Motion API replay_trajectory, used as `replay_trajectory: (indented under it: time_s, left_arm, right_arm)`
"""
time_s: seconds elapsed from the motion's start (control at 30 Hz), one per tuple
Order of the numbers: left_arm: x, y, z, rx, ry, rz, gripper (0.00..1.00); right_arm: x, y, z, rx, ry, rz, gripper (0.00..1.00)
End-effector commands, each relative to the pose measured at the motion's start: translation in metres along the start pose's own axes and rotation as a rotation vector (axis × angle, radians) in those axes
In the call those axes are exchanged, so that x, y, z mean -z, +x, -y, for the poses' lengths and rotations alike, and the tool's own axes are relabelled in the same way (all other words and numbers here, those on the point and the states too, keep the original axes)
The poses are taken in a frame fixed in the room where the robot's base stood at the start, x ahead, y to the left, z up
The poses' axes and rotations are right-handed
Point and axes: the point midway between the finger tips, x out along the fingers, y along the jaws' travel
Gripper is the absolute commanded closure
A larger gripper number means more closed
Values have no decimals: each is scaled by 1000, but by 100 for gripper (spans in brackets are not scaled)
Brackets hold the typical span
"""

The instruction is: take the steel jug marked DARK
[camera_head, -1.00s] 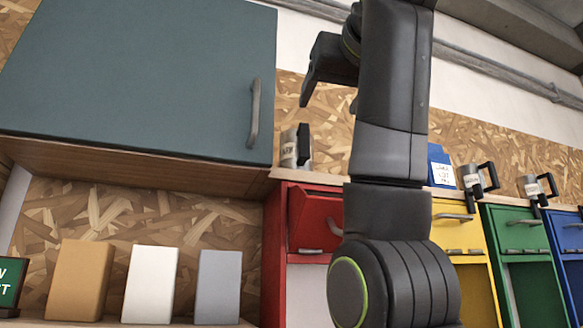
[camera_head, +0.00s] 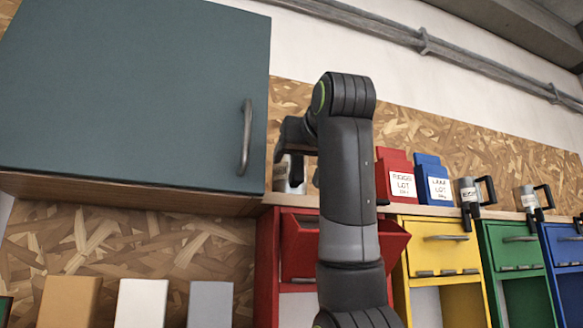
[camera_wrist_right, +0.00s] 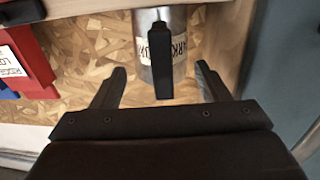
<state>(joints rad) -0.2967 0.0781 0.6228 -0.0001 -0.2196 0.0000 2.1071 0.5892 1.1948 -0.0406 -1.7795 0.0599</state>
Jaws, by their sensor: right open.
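The steel jug with the label reading "ARK" in part (camera_wrist_right: 163,52) stands in the right wrist view, its black handle turned towards my gripper and covering part of the label. In the head view this jug (camera_head: 282,176) is on the shelf above the red bin, mostly hidden behind my right gripper (camera_head: 290,150). My right gripper is open; in the right wrist view its two fingertips (camera_wrist_right: 160,75) are spread to either side of the handle, with nothing seen clamped. My left gripper is not in view.
A teal wall cabinet (camera_head: 130,90) hangs just left of the jug. Right of my arm stand red (camera_head: 394,178) and blue (camera_head: 432,182) lot bags, then two more steel jugs (camera_head: 466,192) (camera_head: 524,199). Coloured bins sit below the shelf; the red one (camera_head: 300,245) is tilted open.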

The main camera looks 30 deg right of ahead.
Motion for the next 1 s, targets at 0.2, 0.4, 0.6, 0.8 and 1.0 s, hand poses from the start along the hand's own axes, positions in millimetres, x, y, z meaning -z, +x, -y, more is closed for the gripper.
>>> replay_trajectory:
  time_s: [0.2, 0.4, 0.6, 0.8, 1.0]
  left_arm:
    - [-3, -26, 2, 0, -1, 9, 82]
    - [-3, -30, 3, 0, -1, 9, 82]
    - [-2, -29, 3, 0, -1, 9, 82]
    - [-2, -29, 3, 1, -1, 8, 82]
    - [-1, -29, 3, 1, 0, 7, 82]
  right_arm:
    - [6, 25, 3, -2, -1, 2, 31]
    - [4, 35, 3, 0, 0, 1, 31]
    - [3, 35, 3, 0, 0, 0, 31]
    - [3, 35, 3, 0, 0, 1, 56]
    - [3, 35, 3, 0, 0, 1, 82]
